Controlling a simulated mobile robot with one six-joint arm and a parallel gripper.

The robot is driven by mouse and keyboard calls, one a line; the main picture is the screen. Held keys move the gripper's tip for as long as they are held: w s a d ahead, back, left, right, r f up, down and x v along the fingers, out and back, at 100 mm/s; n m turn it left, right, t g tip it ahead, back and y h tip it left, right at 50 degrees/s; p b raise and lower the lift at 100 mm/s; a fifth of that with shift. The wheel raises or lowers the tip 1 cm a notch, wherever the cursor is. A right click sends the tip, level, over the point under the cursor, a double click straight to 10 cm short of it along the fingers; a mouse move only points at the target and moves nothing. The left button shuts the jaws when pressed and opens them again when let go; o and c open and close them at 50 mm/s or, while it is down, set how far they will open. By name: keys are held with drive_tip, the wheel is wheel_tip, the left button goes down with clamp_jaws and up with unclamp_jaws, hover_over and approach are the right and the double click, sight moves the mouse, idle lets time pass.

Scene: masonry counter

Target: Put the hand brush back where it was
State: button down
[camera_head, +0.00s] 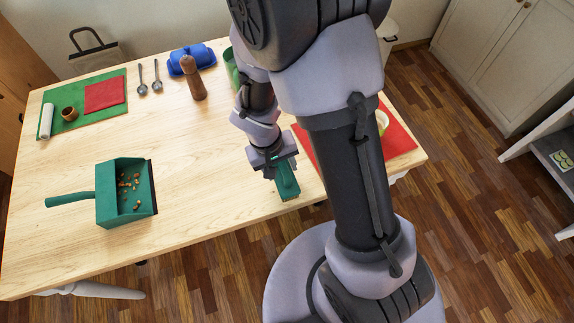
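The green hand brush (287,182) is near the front edge of the wooden table, in the middle of the view. It points toward the edge. My gripper (276,167) is right above its far end, with the fingers close to it. The fingertips are small and partly hidden, so I cannot tell whether they grip the brush. I also cannot tell whether the brush touches the table. A green dustpan (109,207) with several brown crumbs in it lies at the left, its handle pointing left.
A green mat (58,123) with a red cloth (104,95), a white roll and a small brown cup is at the back left. Two spoons, a pepper mill (193,80) and a blue butter dish (205,58) stand behind. A red mat (400,139) lies right, partly behind my arm. The table's middle is clear.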

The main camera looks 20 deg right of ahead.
drive_tip(key=shift+w+d+f, duration=0.25)
drive_tip(key=shift+w+d, duration=0.7)
wheel_tip(320, 180, down, 4)
drive_tip(key=shift+r+b, duration=0.15)
drive_tip(key=shift+b, duration=1)
drive_tip(key=shift+r, duration=0.2)
drive_tip(key=shift+f, duration=0.15)
drive_tip(key=c, duration=0.6)
unclamp_jaws()
